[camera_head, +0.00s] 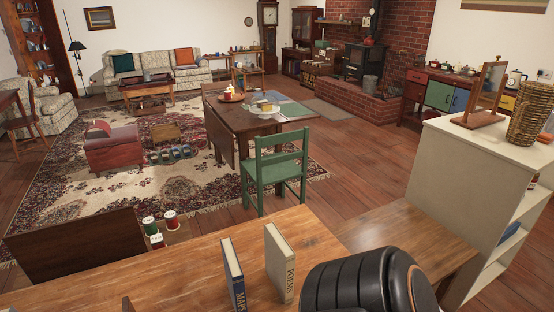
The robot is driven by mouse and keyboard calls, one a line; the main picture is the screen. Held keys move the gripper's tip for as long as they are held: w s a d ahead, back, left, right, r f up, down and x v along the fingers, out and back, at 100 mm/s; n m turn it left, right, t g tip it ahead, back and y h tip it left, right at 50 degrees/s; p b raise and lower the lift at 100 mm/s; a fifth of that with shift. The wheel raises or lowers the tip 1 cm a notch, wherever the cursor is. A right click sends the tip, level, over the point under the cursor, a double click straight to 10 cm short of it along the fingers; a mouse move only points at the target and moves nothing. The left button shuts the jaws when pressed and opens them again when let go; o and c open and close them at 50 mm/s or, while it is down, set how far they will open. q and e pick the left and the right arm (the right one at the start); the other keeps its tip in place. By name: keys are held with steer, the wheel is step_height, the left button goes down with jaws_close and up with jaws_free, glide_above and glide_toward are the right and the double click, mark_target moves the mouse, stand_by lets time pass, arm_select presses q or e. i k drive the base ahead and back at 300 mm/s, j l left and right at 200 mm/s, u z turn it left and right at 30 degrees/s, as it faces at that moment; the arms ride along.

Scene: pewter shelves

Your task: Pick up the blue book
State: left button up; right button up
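A dark blue book (233,276) with a pale page edge stands upright on the brown wooden surface (120,277) at the bottom centre of the head view. Its spine carries light lettering, and its lower end is cut off by the frame's bottom edge. A cream book (280,264) with "POEMS" on its spine stands upright to its right, with a gap between the two. Neither of my grippers shows in this view.
A black, ribbed, rounded shape fills the bottom right, close to the cream book; I cannot tell what it is. Several small cans (157,240) stand beyond the surface's far edge. A green chair (277,168) and a cream shelf unit (480,165) stand farther off.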

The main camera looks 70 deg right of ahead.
mark_target(234, 272)
steer(key=j+z, duration=0.1)
steer(key=z, duration=1.4)
steer(key=i+j, duration=0.05)
steer(key=j, duration=0.05)
